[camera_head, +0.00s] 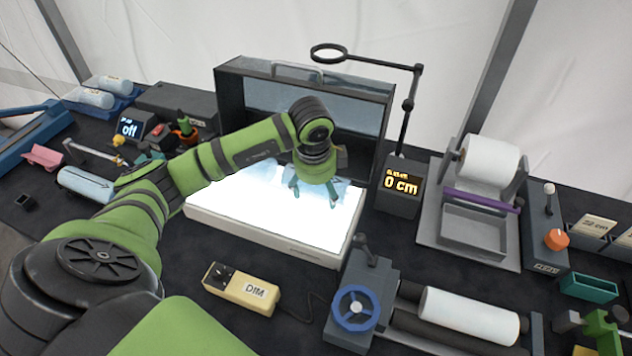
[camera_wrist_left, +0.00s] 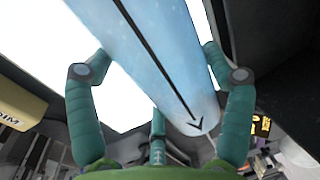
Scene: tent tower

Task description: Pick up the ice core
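A pale blue ice core with a dark arrow line runs diagonally between the fingers in the left wrist view (camera_wrist_left: 150,50). In the head view a bluish part of it (camera_head: 346,192) shows over the bright light table (camera_head: 215,212), partly washed out. My left gripper (camera_head: 314,190) is low over the light table, pointing down. In the left wrist view its teal fingers (camera_wrist_left: 155,55) stand on both sides of the core, tips at its edges in the picture. Whether they press on it cannot be told. My right gripper is not seen.
Another arrow-marked cylinder (camera_head: 86,185) lies at the left, and two more (camera_head: 90,97) are at the back left. A dark open-fronted box (camera_head: 235,100) stands behind the light table. A magnifier stand with a "0 cm" display (camera_head: 402,184) is to the right. A yellow control box (camera_head: 240,288) lies in front.

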